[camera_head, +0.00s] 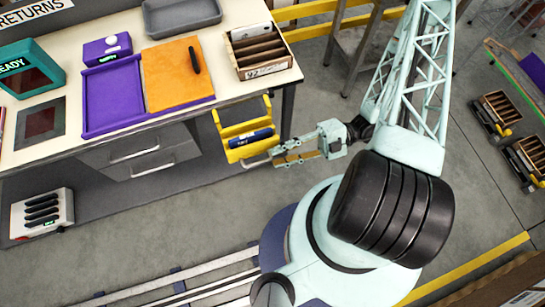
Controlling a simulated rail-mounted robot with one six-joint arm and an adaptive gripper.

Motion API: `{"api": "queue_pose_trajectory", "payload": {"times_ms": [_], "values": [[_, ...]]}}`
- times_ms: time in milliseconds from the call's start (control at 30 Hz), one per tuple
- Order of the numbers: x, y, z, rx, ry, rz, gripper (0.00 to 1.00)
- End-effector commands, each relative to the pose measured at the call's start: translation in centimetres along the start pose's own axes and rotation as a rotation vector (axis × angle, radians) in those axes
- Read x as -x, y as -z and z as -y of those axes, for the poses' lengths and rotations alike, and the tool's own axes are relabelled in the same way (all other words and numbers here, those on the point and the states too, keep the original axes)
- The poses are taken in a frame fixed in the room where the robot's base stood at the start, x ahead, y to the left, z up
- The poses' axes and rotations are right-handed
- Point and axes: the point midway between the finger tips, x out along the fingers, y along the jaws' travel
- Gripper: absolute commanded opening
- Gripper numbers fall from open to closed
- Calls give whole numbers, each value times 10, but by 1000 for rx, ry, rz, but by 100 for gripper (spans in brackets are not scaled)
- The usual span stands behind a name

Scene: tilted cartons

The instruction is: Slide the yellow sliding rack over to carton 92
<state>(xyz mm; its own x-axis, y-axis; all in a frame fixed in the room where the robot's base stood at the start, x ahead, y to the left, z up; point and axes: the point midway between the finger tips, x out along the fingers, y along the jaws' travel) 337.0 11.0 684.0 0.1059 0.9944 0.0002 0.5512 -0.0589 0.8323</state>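The yellow sliding rack (222,129) hangs at the right end of the workbench front, with a dark blue cylinder (251,137) lying across it. Carton 92 (265,69) is a tilted wooden box with dark slats, standing on the bench top behind the rack; "92" shows on its front. My gripper (274,157) is just right of the rack's lower edge, its fingers pointing left with a gap between them. A grey handle (256,162) lies below the rack near the fingertips; I cannot tell whether they touch it. Nothing is visible in the fingers.
The bench top holds a purple tray (112,98), an orange board (180,74), a grey tray (181,17) and a teal READY device (29,68). Grey drawers (140,150) are left of the rack. A step stool (350,45) stands behind. Floor below the rack is clear.

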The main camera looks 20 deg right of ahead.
Motion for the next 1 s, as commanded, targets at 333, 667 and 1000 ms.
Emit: {"api": "queue_pose_trajectory", "payload": {"times_ms": [333,667,1000], "values": [[32,0,0,1,-1,2,22],[42,0,0,0,0,0,22],[42,0,0,0,0,0,22]]}}
